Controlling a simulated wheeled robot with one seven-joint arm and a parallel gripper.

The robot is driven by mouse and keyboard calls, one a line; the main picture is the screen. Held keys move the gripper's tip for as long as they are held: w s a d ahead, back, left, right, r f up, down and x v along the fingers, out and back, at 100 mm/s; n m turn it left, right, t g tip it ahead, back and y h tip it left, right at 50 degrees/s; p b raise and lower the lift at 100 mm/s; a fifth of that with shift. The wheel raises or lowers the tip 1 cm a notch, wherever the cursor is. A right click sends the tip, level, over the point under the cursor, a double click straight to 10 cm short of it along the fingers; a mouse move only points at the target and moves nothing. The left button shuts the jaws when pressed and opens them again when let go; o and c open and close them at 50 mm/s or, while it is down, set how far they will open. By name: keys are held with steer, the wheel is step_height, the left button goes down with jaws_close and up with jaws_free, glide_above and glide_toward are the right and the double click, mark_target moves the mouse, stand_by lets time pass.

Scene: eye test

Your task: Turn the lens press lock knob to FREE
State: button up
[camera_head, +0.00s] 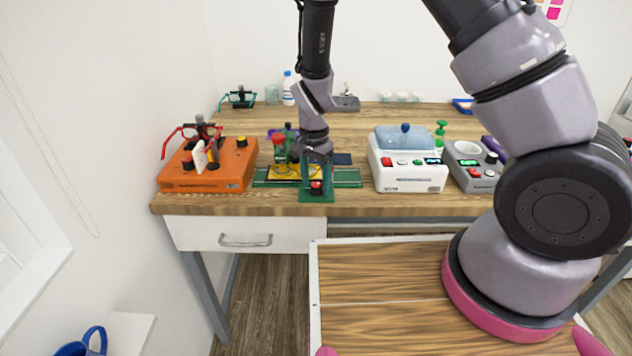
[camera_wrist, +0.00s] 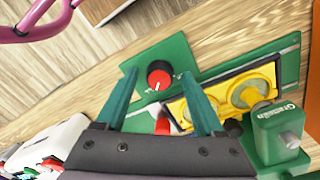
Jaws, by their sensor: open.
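The lens press is green with a long base plate (camera_head: 346,178) and a yellow tray (camera_wrist: 213,103) holding round lenses. Its red lock knob (camera_head: 316,185) has a black skirt and sits on a square green plate (camera_head: 317,197) at the front. In the wrist view the knob (camera_wrist: 160,77) shows a short white pointer line; no label around it is readable. My gripper (camera_wrist: 159,74) is open, its two teal fingers on either side of the knob in that view. It also shows in the head view (camera_head: 316,176), just above the knob. Contact cannot be told.
An orange device (camera_head: 215,178) with red glasses stands left of the press. A white machine (camera_head: 410,178) with a blue lid stands to the right, beside a grey device (camera_head: 474,181). The wooden table's (camera_head: 250,207) front edge is close to the knob.

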jaws_close()
steer(key=shift+n, duration=0.3)
steer(key=n, duration=0.3)
steer(key=shift+n, duration=0.4)
steer(key=n, duration=0.4)
steer(key=shift+n, duration=0.3)
steer(key=n, duration=0.4)
steer(key=shift+n+t, duration=0.3)
steer(key=shift+n, duration=1.9)
